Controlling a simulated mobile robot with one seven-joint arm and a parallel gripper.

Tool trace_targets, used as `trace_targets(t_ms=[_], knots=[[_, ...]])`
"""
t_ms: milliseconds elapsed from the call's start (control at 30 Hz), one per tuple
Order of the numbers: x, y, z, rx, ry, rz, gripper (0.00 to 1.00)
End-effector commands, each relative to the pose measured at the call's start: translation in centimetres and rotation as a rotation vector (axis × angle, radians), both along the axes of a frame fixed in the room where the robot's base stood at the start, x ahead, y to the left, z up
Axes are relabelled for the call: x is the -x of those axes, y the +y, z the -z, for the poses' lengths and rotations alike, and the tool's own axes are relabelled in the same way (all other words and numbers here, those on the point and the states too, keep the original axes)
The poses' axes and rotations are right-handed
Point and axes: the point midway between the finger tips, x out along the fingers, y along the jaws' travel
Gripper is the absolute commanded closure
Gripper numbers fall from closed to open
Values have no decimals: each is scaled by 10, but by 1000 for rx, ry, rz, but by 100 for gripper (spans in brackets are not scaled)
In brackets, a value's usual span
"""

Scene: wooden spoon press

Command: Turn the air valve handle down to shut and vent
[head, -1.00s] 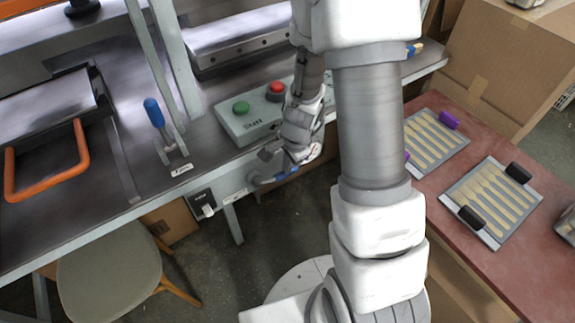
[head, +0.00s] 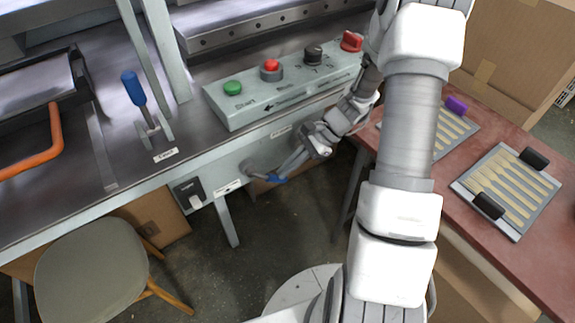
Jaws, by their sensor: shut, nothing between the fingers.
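The air valve sits on the front face of the bench, below its edge. Its blue handle (head: 268,177) points right and slightly downward in the head view. My gripper (head: 289,167) is shut and empty, coming in from the upper right. Its fingertips are right at the free end of the handle; I cannot tell whether they touch it. The valve body at the handle's left end is small and partly unclear.
A control box (head: 270,100) with green and red buttons and a knob stands on the bench above. A blue-handled clamp (head: 134,90) is to the left. A switch (head: 189,196) is on the front face. A stool (head: 90,270) stands below left. A red table (head: 500,265) with trays is right.

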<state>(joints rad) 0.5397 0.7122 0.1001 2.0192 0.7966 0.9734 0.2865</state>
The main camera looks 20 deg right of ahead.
Motion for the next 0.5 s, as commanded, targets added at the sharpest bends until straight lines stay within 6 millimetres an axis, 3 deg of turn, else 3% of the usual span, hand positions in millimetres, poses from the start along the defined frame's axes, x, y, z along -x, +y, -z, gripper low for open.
trace_targets(t_ms=[333, 500], knots=[[4, 12, 29, -322, 88, 2, 100], [6, 22, 38, -310, 84, -3, 100]])
